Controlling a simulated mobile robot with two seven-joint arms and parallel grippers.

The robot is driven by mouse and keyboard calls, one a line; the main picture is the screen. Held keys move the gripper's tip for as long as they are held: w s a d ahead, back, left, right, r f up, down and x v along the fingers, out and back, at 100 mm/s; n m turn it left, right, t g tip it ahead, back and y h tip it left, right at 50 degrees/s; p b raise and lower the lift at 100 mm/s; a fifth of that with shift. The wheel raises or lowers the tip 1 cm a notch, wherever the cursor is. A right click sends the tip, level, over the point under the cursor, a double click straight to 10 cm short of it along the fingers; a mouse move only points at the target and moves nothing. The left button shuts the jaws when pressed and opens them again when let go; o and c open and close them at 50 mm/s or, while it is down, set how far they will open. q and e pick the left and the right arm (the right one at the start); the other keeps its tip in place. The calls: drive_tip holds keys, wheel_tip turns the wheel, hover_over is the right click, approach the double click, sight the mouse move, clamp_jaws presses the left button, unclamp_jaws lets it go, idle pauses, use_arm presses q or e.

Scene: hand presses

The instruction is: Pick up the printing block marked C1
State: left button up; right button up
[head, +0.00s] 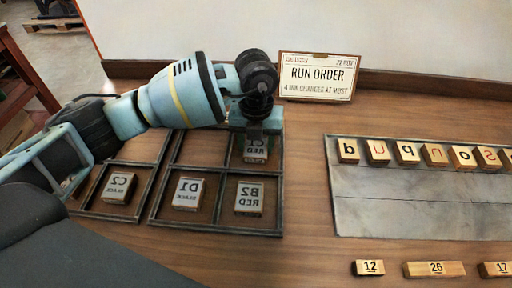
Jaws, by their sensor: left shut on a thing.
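The block marked C1 RED (256,151), with its marking mirrored, is at the upper right compartment of the dark-framed tray (281,206). My left gripper (256,132) comes down on it from above and is shut on it, covering its upper part. I cannot tell whether the block touches the tray floor. My right gripper is not in view.
Blocks C2 (119,188), D1 (188,193) and B2 (249,198) lie in other compartments. A run order sign (318,76) stands behind. At right a grey plate (400,205) holds several letter blocks, with number pieces (434,269) in front.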

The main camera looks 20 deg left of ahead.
sight(254, 148)
use_arm(q)
drive_tip(key=shift+c, duration=0.7)
drive_tip(key=shift+r, duration=0.1)
drive_tip(key=shift+r, duration=0.45)
drive_tip(key=r, duration=0.2)
drive_tip(key=shift+s+a+r, duration=0.15)
drive_tip(key=shift+s+r, duration=0.15)
drive_tip(key=shift+s, duration=0.1)
drive_tip(key=s+a, duration=0.1)
drive_tip(key=s, duration=0.3)
drive_tip(key=s+a+r, duration=0.1)
drive_tip(key=s+a, duration=0.1)
drive_tip(key=s, duration=0.3)
drive_tip(key=s+a, duration=0.1)
drive_tip(key=s, duration=0.4)
drive_tip(key=shift+s+a+r, duration=0.2)
drive_tip(key=shift+a, duration=0.2)
